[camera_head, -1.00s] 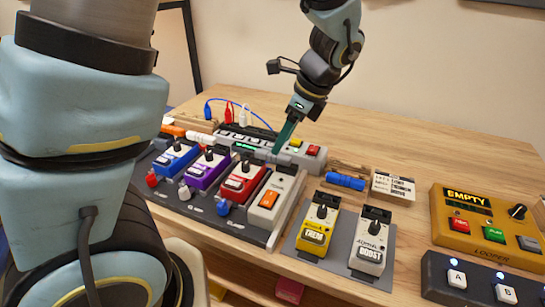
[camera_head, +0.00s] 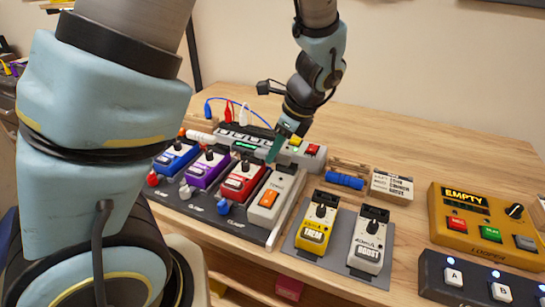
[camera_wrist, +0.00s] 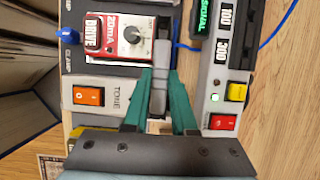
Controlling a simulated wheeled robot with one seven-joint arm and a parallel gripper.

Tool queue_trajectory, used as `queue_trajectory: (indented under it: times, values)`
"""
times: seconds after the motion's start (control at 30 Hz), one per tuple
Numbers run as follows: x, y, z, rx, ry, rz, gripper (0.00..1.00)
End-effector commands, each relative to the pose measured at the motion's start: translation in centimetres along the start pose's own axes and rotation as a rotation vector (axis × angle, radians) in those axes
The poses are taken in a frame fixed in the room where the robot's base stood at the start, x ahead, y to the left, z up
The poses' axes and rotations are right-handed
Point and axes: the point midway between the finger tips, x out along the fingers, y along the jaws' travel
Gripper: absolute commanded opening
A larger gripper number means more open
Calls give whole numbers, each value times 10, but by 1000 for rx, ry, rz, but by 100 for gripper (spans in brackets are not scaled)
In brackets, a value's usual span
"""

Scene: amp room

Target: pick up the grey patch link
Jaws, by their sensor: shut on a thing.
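The grey patch link (camera_wrist: 161,50) shows in the wrist view as a slim grey piece between the green fingers of my gripper (camera_wrist: 159,78). It lies in the view between the red DRIVE pedal (camera_wrist: 118,40) and the power unit (camera_wrist: 224,90). My gripper is shut on it. In the head view my gripper (camera_head: 270,160) points down over the back edge of the pedalboard, behind the grey TONE pedal (camera_head: 271,197). The link cannot be made out there. Whether it is clear of the board I cannot tell.
Blue (camera_head: 177,157) and purple (camera_head: 208,169) pedals stand left on the board. Yellow (camera_head: 316,230) and white BOOST (camera_head: 369,240) pedals stand right, by a blue roll (camera_head: 345,181). An orange looper (camera_head: 480,222) is farther right. The table behind is mostly bare.

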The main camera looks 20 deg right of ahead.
Motion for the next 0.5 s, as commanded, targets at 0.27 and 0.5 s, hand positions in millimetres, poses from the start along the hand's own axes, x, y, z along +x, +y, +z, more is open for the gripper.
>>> queue_trajectory:
  times: [0.27, 0.5]
  values:
    - [0, 0, 0, 0, 0, 0, 0]
    - [0, 0, 0, 0, 0, 0, 0]
